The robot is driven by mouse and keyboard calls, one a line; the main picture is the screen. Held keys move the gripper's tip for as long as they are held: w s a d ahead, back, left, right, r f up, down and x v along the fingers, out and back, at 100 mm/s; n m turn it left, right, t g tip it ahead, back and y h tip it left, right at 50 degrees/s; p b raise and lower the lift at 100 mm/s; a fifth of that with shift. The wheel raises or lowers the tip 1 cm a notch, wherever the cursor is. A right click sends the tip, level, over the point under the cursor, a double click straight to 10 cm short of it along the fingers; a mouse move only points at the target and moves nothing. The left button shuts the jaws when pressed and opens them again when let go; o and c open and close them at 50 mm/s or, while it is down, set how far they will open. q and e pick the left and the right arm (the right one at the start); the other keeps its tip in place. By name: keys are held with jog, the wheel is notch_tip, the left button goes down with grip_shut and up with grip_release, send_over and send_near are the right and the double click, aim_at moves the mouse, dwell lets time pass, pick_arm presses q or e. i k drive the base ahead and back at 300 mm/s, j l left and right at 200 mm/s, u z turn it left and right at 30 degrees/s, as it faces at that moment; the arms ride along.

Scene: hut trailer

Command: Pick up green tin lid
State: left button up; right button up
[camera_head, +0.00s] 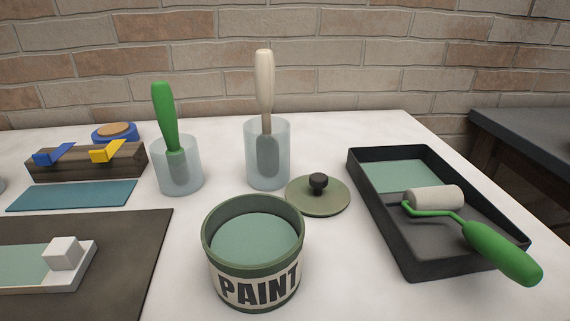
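The green tin lid (332,204) lies flat on the white table, with a dark round knob (318,183) standing up at its middle. It is behind and to the right of the open paint tin (252,289), which has a green rim, a "PAINT" label and green paint inside. The lid lies just right of the frosted cup (283,150) and left of the black paint tray (401,251), apart from the tray. Neither of my grippers shows in the head view.
The cup behind the lid holds a cream-handled tool (264,85). Another cup (193,182) holds a green-handled tool (164,110). A roller (437,198) with a green handle lies in the tray. A brick wall (300,55) stands behind. The table (345,285) is clear in front of the lid.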

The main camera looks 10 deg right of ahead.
aim_at(316, 194)
jog(key=i+l+u, duration=0.15)
jog(key=u, duration=0.2)
jog(key=i+l+u, duration=0.1)
jog(key=l+u, duration=0.25)
jog(key=i+l+u, duration=0.1)
jog(key=u, duration=0.25)
